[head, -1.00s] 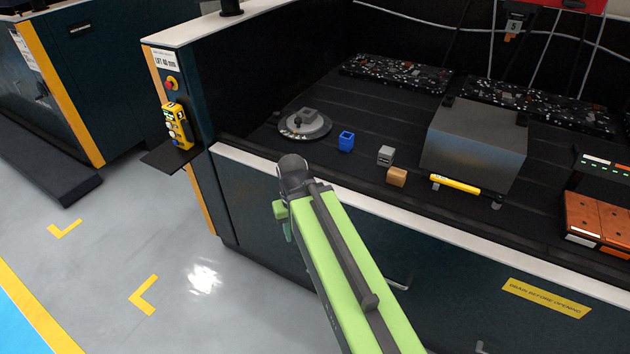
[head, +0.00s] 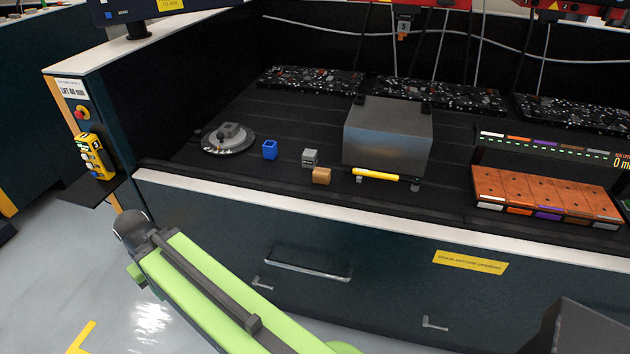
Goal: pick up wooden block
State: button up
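The wooden block (head: 321,176) is a small tan cube with rounded edges. It stands on the black worktop near its front edge, close in front of a small grey block (head: 310,158). My green arm reaches up from the bottom of the head view and ends in a dark joint at the lower left, in front of the cabinet and well apart from the block. I cannot make out my gripper's fingers in this view.
A blue open-topped cube (head: 269,150) and a round grey plate (head: 229,140) stand left of the block. A yellow cylinder (head: 376,174) lies right of it, before a large metal box (head: 386,138). A white-topped ledge (head: 340,212) runs along the front. Copper plates (head: 545,195) stand further right.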

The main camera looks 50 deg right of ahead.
aim_at(321, 176)
jog(key=z, duration=0.3)
jog(key=i, duration=1)
jog(key=u, duration=0.3)
